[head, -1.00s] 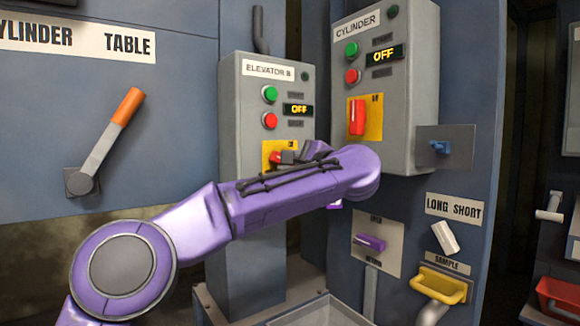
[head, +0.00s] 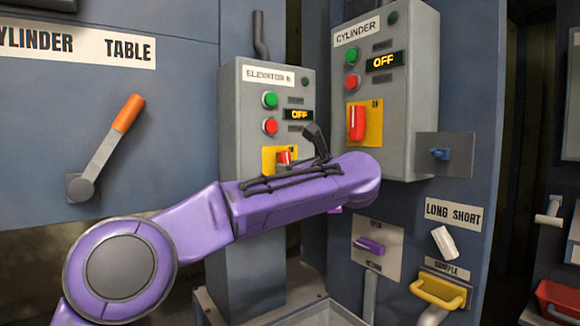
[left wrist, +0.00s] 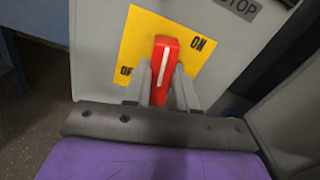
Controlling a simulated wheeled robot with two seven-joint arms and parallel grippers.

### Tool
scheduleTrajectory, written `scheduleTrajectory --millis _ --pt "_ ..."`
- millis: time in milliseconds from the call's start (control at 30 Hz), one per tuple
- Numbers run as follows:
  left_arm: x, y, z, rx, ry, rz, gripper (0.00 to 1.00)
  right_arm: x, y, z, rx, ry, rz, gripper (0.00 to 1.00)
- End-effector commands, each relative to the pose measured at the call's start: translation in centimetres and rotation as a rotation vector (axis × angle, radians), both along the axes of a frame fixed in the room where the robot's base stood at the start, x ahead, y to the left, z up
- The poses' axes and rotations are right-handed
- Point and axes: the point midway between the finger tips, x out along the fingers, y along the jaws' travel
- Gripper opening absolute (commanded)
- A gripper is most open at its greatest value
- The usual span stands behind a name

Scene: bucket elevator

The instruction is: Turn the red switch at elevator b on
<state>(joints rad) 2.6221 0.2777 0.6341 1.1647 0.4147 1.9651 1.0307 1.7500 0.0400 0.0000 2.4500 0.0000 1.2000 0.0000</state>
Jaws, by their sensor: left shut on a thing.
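The red switch (head: 284,157) sits on a yellow plate (head: 268,161) low on the grey Elevator B box (head: 237,123). The box's display (head: 298,114) reads OFF. My left gripper (left wrist: 163,92) is shut on the red switch, one grey finger on each side. In the left wrist view the red switch (left wrist: 165,57) has a white line pointing up, between OFF at lower left and ON at upper right on its yellow plate (left wrist: 140,35). In the head view my left forearm hides the lower part of the box. My right gripper is not in view.
The Cylinder box (head: 421,70), with its own red switch (head: 357,122) and an OFF display (head: 384,61), stands close to the right. An orange-tipped lever (head: 108,145) is at the left. A purple handle (head: 370,246) and a yellow handle (head: 438,290) are below.

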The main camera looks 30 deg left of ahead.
Motion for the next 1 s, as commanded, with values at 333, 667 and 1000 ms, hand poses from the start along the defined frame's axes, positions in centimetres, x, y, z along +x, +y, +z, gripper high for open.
scheduleTrajectory --millis 333,667,1000 --pt "-0.01 0.05 0.25 0.068 0.154 0.000 0.00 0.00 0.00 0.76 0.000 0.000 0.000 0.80" --pt "-0.01 0.05 0.23 0.084 0.193 0.000 0.00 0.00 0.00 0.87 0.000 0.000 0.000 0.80" --pt "-0.01 0.06 0.26 0.086 0.194 -0.001 0.35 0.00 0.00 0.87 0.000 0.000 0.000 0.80"
